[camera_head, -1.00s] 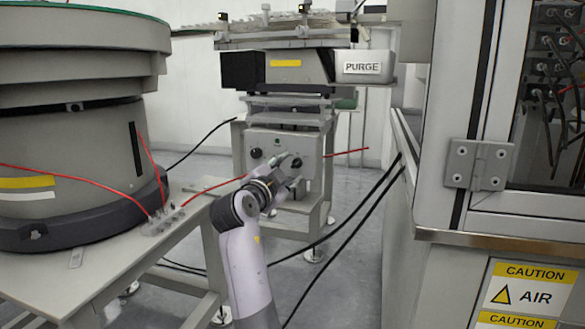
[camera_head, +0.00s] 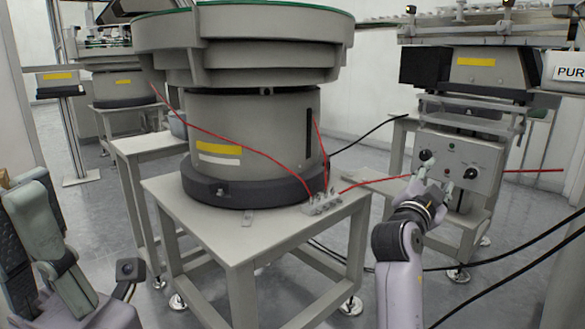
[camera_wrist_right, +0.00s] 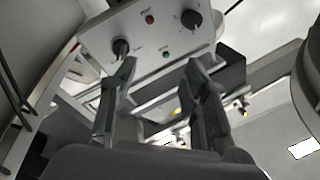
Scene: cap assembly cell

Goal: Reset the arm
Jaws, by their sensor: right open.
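My right gripper (camera_head: 434,188) is in front of the grey control box (camera_head: 484,160) in the head view. In the right wrist view, the right gripper (camera_wrist_right: 161,72) has its two fingers spread apart with nothing between them. The control box (camera_wrist_right: 95,52) carries two black knobs, one knob (camera_wrist_right: 120,47) close to the left fingertip and another knob (camera_wrist_right: 191,18) farther up. Whether a finger touches the box cannot be told. Part of my left gripper (camera_head: 45,235) shows at the lower left edge of the head view, cut off by the frame; its fingertips are unclear.
A large bowl feeder (camera_head: 250,120) stands on a grey table (camera_head: 230,240) left of my right arm. Red hoses run from a connector block (camera_head: 325,203) on this table. Black cables cross behind my right arm. Open floor (camera_head: 100,215) lies at the left.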

